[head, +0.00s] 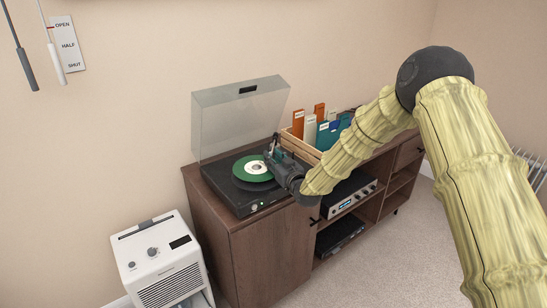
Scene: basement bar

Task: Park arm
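A black turntable (221,184) stands on the left end of a brown cabinet with its clear lid (238,118) raised. A green record (262,180) with a white label lies on its platter. A small green light shows on its front edge. My gripper (272,152) is at the right side of the turntable, its fingers near the record's right edge. Its fingers are too small and dark to tell whether they are open or touching anything. The turntable's tonearm cannot be made out; my gripper covers that side.
A wooden crate of records (298,146) stands right behind my gripper. The brown cabinet (272,250) holds a silver amplifier (350,201) and a black player (340,234). A white dehumidifier-like unit (160,258) stands at left. Open carpet lies in front at right.

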